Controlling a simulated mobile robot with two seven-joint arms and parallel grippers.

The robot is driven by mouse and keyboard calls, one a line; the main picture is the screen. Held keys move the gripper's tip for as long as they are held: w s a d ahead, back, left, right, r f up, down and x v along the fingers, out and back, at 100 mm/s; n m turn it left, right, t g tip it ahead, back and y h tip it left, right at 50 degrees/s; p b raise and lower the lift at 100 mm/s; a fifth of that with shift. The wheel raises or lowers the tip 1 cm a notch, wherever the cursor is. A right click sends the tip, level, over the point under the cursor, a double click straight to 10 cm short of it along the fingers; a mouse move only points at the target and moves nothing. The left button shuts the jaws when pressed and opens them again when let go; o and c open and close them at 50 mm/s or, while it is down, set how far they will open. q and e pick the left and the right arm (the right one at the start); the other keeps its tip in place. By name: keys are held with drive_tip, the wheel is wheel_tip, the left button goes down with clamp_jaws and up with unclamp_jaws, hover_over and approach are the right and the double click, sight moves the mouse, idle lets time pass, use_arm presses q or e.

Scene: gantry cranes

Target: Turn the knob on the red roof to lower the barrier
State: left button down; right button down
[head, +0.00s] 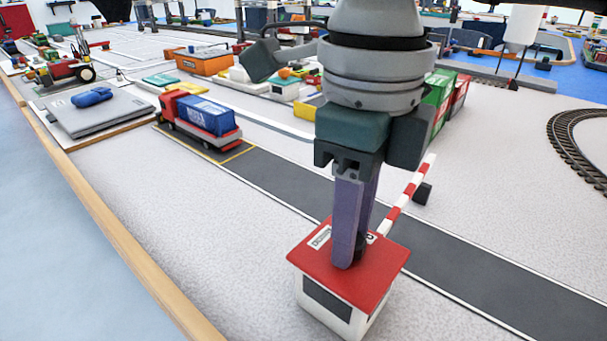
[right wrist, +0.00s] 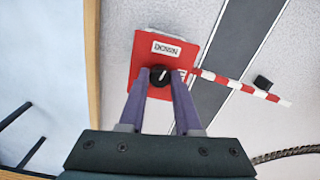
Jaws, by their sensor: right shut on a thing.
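The booth (head: 332,303) has white walls, dark windows and a red roof (head: 307,258); the roof also shows in the right wrist view (right wrist: 178,34). The black knob (right wrist: 158,74) with a white mark sits on the roof. My right gripper (head: 352,258) points down at the roof, its purple fingers shut on the knob from two sides. The fingers hide most of the knob in the head view. My left gripper is not in view.
A grey road (head: 290,185) runs past the booth. A truck with a blue container (head: 207,116) stands on it at the left. Green and red containers (head: 438,100) stand behind my right gripper. Curved track (head: 570,150) lies at the right. A wooden edge (head: 120,240) borders the table.

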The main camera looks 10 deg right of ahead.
drive_tip(key=shift+n+b, duration=0.7)
drive_tip(key=shift+n, duration=0.8)
drive_tip(key=c, duration=0.6)
unclamp_jaws()
wheel_tip(320, 180, up, 10)
drive_tip(key=shift+p, duration=0.4)
